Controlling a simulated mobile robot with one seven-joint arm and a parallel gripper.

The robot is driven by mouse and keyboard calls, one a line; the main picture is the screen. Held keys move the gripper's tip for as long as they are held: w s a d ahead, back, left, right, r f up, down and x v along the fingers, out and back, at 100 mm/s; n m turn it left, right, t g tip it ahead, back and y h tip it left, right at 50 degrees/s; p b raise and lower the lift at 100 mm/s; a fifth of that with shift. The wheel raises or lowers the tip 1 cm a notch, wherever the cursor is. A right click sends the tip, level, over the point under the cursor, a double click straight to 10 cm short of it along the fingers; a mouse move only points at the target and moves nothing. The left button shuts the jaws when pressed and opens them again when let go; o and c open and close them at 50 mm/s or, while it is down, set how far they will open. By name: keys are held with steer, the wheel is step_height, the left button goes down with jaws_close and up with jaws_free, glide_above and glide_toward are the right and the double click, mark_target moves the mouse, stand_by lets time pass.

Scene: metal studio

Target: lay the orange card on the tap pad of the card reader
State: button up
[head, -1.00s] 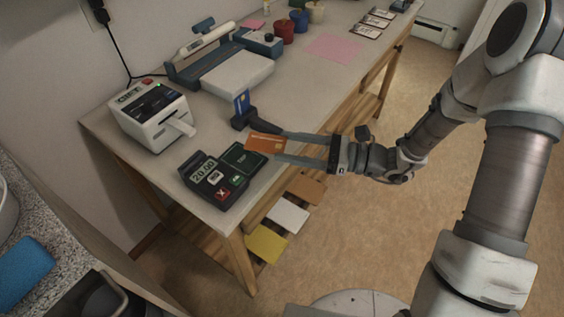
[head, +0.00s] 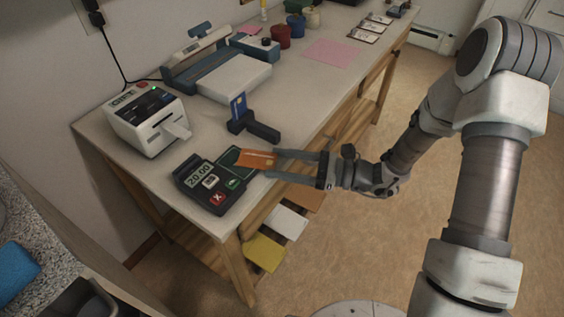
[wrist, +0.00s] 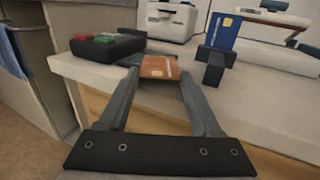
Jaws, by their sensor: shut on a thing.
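The orange card (head: 257,159) is held between the fingertips of my gripper (head: 277,163), which is shut on it. In the wrist view the card (wrist: 159,67) lies roughly flat between the fingers. The card reader (head: 209,183) sits near the table's front left corner, its display reading 20.00. Its dark tap pad (head: 230,155) is at its right side. In the head view the card overlaps the pad's right part and hides some of it. I cannot tell whether card and pad touch. In the wrist view the reader (wrist: 106,47) is left of the card.
A blue card (head: 238,106) stands in a dark holder (head: 256,129) just behind my gripper. A white printer (head: 147,117) with a paper slip stands behind the reader. A laminator-like device (head: 213,71) is farther back. Yellow (head: 265,252) and white sheets lie below the table edge.

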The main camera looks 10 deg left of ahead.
steer(key=shift+d+f, duration=0.1)
steer(key=shift+f, duration=0.45)
steer(key=o, duration=1.3)
steer(key=shift+s+f, duration=0.1)
steer(key=shift+r, duration=0.5)
steer(key=shift+d+r+p, duration=0.1)
steer(key=shift+d+p, duration=0.25)
steer(key=shift+d, duration=0.05)
steer(key=d+p, duration=0.2)
steer(key=d, duration=0.9)
steer(key=s+d+r+n+g+h, duration=0.2)
steer(key=s+r+n+g+h, duration=0.1)
steer(key=s+r+n+h, duration=0.7)
steer(key=s+d+r+n+t+h, duration=0.1)
steer(key=d+r+n+t+h, duration=0.1)
steer(key=d+r+t, duration=0.1)
steer(key=s+d+r+n+t+h, duration=0.1)
steer(key=d+r+n+t+h, duration=0.1)
steer(key=d+r+n+h, duration=0.1)
steer(key=s+d+r+n+t+h, duration=0.1)
steer(key=d+r+n+t+h, duration=0.1)
steer(key=r, duration=0.3)
steer(key=shift+s+d+n+t+h, duration=0.25)
steer(key=shift+d+n+t+h, duration=0.2)
steer(key=shift+d+t, duration=0.35)
